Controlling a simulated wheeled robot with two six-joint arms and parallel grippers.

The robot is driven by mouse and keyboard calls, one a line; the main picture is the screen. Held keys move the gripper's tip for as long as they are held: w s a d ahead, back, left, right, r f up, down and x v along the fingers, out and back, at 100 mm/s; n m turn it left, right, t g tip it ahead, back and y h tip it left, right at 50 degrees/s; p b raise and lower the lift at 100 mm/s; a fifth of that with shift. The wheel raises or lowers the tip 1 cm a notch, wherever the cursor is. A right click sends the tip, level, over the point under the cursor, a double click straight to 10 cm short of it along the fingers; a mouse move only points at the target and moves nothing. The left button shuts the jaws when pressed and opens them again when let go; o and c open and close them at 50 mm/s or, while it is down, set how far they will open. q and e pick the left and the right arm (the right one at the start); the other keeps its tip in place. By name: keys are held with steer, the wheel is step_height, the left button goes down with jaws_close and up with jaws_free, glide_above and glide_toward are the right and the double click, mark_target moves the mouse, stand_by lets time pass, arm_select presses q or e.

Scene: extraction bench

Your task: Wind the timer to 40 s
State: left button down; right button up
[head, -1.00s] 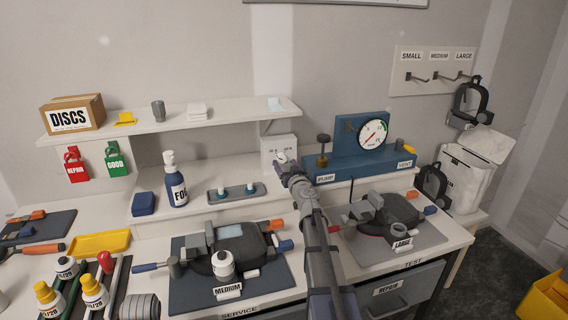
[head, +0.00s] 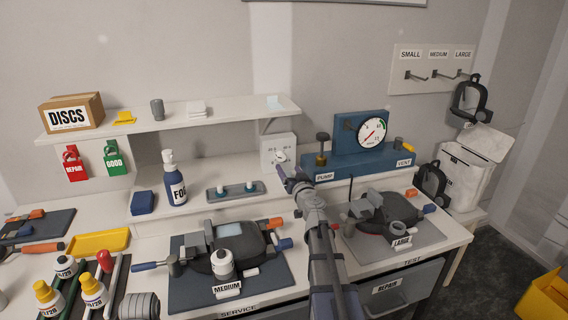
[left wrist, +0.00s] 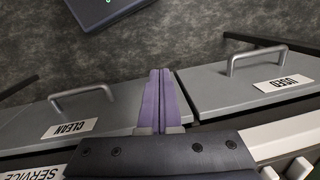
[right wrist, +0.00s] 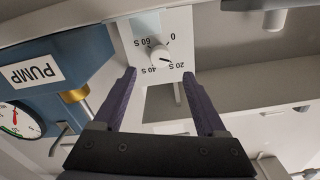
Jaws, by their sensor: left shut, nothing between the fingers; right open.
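The timer is a white box (head: 276,146) at the back of the bench, left of the blue pump unit. In the right wrist view its face (right wrist: 146,30) shows upside down, with a round white knob (right wrist: 159,53) and marks 0, 20 S, 40 S and 60 S. The knob's dark pointer line lies near the 20 S side. My right gripper (right wrist: 158,88) is open, its two purple fingers apart below the knob in the picture and not touching it. The right gripper partly hides the timer in the head view (head: 287,170). My left gripper (left wrist: 160,80) is shut and empty, above the drawers.
The blue pump unit (head: 345,170) with plunger and gauge stands close to the timer's right. A shelf (head: 205,118) overhangs at left. Masks labelled MEDIUM and LARGE lie in front.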

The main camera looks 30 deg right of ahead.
mark_target(282, 158)
steer(key=x, duration=0.7)
steer(key=shift+w+d, duration=0.1)
steer(key=shift+w, duration=0.3)
jaws_close()
